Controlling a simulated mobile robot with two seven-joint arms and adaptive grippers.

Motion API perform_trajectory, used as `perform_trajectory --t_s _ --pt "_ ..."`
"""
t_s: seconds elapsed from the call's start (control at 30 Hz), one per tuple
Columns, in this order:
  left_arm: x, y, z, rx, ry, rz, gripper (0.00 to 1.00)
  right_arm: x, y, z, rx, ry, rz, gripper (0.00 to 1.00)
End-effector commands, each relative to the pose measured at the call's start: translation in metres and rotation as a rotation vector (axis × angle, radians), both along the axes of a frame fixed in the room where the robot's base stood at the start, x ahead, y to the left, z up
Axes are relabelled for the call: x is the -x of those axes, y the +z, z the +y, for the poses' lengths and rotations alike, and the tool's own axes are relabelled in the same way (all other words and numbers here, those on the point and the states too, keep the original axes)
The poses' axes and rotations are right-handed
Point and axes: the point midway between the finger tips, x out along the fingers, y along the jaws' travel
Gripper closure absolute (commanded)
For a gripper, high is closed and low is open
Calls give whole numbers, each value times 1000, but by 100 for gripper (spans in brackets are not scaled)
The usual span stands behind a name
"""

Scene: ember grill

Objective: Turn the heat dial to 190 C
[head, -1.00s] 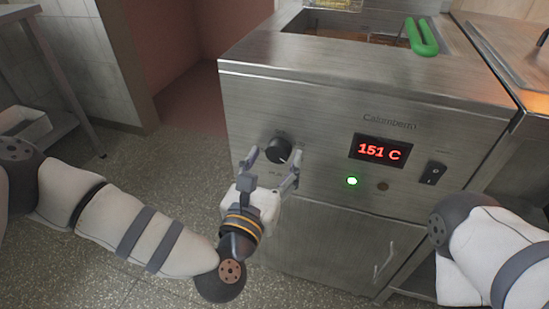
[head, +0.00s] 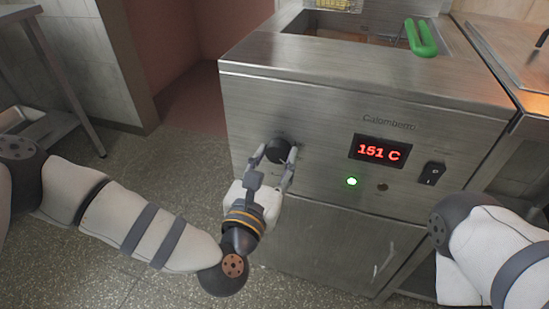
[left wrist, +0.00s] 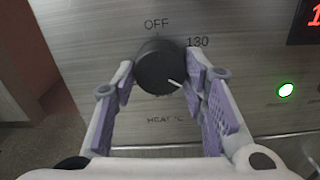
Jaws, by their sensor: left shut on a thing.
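The black round heat dial (head: 279,150) is on the steel front of the fryer. In the left wrist view the dial (left wrist: 158,62) has OFF printed above it and 130 at its upper right; its white mark points to the lower right. Other markings below are partly hidden. My left gripper (head: 276,155) is shut on the dial, one finger on each side. The red display (head: 382,151) reads 151 C. My right gripper is out of view; only part of that arm shows at the right.
A green light (head: 352,181) glows under the display, and a black rocker switch (head: 432,173) sits right of it. A green handle (head: 421,38) lies on the fryer top. A cabinet door with a handle (head: 385,262) is below the panel.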

Motion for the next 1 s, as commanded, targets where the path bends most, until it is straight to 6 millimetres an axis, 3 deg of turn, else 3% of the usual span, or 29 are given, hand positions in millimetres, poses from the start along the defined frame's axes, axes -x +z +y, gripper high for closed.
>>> perform_trajectory --t_s 1.0 --pt "0 3 1 -882 -2 -287 88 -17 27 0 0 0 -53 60"
